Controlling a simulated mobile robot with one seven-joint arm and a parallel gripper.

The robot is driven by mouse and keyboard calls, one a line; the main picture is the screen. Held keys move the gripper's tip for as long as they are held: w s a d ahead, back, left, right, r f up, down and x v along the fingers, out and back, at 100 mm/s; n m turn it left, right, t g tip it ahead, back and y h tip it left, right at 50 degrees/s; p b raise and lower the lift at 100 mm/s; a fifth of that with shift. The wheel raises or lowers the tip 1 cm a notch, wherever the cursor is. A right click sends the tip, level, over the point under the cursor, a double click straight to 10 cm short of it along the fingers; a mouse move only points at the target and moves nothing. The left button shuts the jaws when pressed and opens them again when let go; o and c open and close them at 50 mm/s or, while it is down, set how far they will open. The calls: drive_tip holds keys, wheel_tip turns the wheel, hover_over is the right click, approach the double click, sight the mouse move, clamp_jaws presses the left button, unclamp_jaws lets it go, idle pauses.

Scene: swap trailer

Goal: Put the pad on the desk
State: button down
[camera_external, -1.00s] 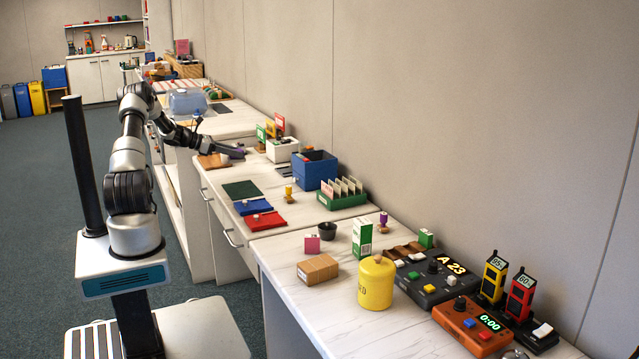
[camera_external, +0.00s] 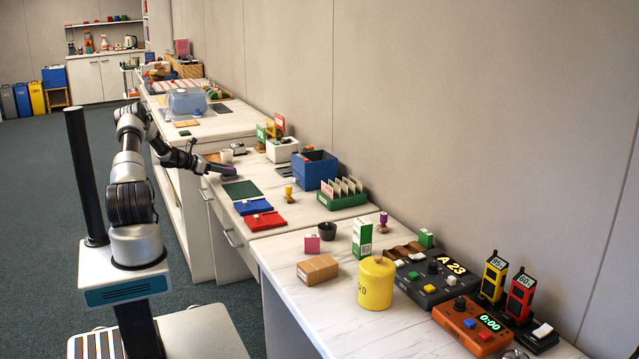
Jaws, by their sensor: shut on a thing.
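My gripper (camera_external: 216,166) is over the left part of the middle desk (camera_external: 265,190), just beyond the dark green mat (camera_external: 240,189). It is shut on a flat, dark purple pad (camera_external: 229,173), which is small in the picture. The pad is low over the desk top. I cannot tell whether it touches the surface. A blue pad (camera_external: 252,206) and a red pad (camera_external: 265,221) lie side by side on the near part of this desk.
A blue open box (camera_external: 315,168) and a green card rack (camera_external: 342,194) stand toward the wall. A yellow-topped stamp (camera_external: 288,193) stands right of the green mat.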

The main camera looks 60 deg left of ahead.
drive_tip(key=c, duration=1.1)
unclamp_jaws()
drive_tip(key=p+v, duration=0.2)
drive_tip(key=v, duration=1)
